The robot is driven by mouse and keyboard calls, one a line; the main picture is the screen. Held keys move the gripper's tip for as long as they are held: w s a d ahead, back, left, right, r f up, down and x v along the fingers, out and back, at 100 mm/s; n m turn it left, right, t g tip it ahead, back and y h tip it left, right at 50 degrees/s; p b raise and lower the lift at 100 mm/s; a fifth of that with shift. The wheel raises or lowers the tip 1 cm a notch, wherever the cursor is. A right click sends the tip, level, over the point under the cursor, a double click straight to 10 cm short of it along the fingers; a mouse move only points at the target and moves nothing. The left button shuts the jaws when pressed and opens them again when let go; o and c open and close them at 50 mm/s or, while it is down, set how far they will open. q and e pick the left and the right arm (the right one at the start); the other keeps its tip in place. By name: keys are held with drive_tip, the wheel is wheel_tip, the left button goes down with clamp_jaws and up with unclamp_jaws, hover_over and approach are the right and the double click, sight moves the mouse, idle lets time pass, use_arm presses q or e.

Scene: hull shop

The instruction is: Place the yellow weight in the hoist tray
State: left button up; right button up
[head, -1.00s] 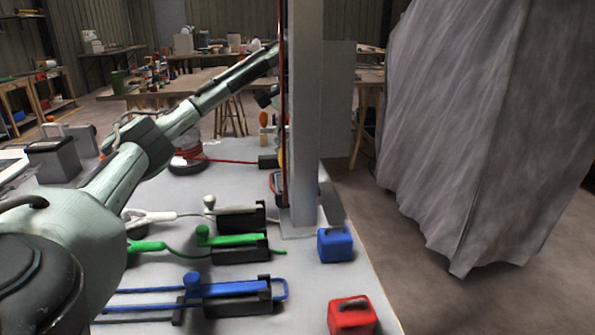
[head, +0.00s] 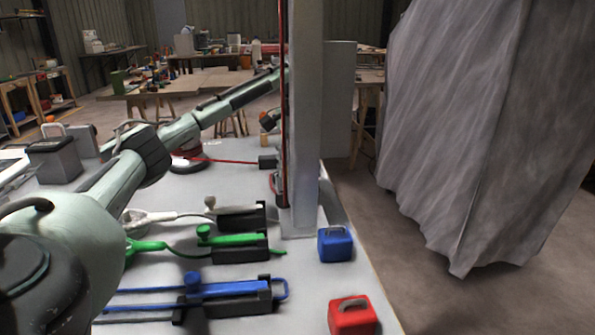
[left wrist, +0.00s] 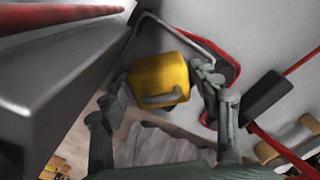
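The yellow weight (left wrist: 160,78) shows in the left wrist view with its grey handle toward the camera. My left gripper (left wrist: 163,80) has one finger at each side of it and appears shut on it. In the head view the gripper's end is mostly hidden behind the grey post (head: 306,120), and the weight cannot be seen. A grey bent rim and a red loop (left wrist: 232,68) lie beside and beyond the weight; I cannot tell whether they belong to the hoist tray. My right gripper is in neither view.
A blue weight (head: 335,244) and a red weight (head: 352,316) stand at the table's right edge. Green (head: 237,241) and blue (head: 230,288) clamp levers lie left of them. A red rope (head: 228,160) crosses the table. A grey draped shape (head: 480,130) stands right.

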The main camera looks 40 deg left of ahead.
use_arm(q)
drive_tip(key=shift+o, duration=0.2)
wheel_tip(320, 180, up, 12)
drive_tip(key=shift+r, duration=0.15)
idle(0.5)
idle(0.5)
